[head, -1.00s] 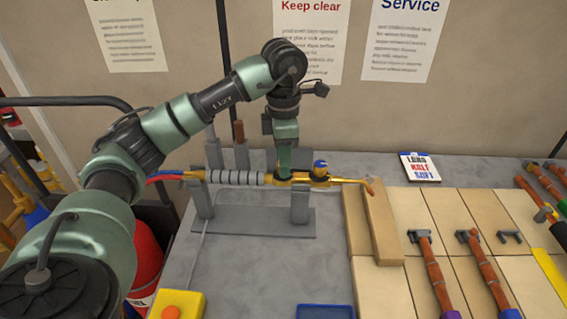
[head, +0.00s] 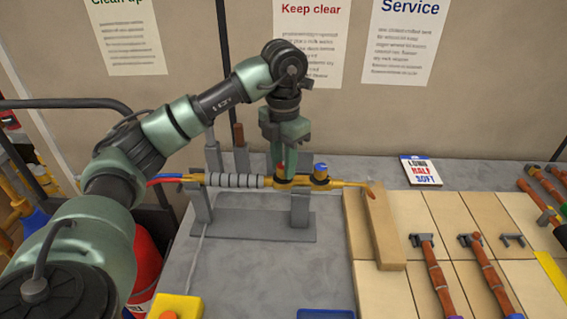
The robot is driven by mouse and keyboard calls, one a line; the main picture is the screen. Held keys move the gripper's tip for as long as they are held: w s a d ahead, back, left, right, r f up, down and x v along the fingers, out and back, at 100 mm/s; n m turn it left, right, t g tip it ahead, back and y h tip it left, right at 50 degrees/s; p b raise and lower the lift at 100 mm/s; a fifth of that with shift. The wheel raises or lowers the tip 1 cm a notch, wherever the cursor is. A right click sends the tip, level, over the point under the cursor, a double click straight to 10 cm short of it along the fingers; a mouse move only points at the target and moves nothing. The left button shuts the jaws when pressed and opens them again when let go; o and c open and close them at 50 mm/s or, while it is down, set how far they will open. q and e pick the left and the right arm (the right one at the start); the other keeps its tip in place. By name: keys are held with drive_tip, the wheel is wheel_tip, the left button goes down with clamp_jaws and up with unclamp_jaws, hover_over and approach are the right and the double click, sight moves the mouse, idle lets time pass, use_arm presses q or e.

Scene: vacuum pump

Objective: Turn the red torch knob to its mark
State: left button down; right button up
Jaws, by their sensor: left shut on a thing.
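The torch (head: 235,181) lies level on a grey stand (head: 250,226), with a brass body, a ribbed grey grip and a tip pointing right. A blue knob (head: 320,168) sits on top of the brass body. A bit of the red knob (head: 279,167) shows at my left gripper (head: 280,172), which points down from above and is shut on it. The fingers hide most of the red knob, and its mark cannot be made out. My right gripper is not in view.
A small card reading LONG, HALF, SOFT (head: 420,171) stands behind tan blocks (head: 440,205). A yellow box (head: 176,307) and a blue tray (head: 325,314) are at the front edge. Bare grey bench lies before the stand.

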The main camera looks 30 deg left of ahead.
sight(283, 165)
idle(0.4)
use_arm(q)
drive_tip(key=c, duration=1.1)
unclamp_jaws()
wheel_tip(283, 165, up, 8)
drive_tip(key=shift+f, duration=0.1)
